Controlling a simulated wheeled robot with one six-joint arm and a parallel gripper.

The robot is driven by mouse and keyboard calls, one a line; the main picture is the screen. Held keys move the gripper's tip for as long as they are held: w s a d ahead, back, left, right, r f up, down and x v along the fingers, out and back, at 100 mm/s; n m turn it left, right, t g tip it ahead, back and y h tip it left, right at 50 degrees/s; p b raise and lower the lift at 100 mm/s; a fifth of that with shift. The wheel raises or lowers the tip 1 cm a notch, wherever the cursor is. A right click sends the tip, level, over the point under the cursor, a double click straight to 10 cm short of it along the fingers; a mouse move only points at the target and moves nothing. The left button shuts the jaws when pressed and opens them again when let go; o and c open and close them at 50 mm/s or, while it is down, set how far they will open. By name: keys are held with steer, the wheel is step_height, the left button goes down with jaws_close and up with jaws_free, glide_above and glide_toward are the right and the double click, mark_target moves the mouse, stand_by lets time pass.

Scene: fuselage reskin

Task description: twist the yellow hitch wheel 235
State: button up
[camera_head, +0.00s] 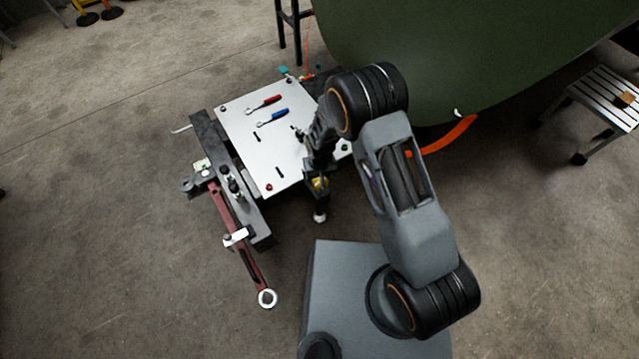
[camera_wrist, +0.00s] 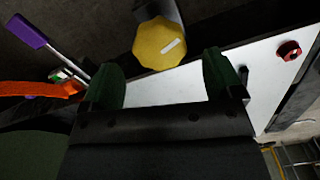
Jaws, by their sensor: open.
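The yellow hitch wheel (camera_wrist: 158,44) is a faceted knob with a white mark on its face, at the top middle of the wrist view. In the head view a small yellow patch, which looks like it (camera_head: 320,183), shows at the near right side of the white-topped cart, partly hidden by my wrist. My gripper (camera_wrist: 165,78) is open, with its two green-padded fingers apart. The wheel appears just beyond the fingertips, roughly centred between them, with nothing held. I cannot tell the exact gap in depth. The fingertips are not clear in the head view.
The cart's white top (camera_head: 240,125) holds a red-handled tool (camera_head: 268,101) and a blue-handled tool (camera_head: 278,115). A red knob (camera_wrist: 289,50) lies right of the wheel, a purple handle (camera_wrist: 27,32) and orange strap (camera_wrist: 40,88) left. A dark red tow bar (camera_head: 228,212) runs along the cart's left.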

mark_target(320, 183)
steer(key=shift+f+b, duration=0.5)
steer(key=shift+f, duration=1.55)
steer(key=shift+c, duration=0.2)
steer(key=c, duration=0.9)
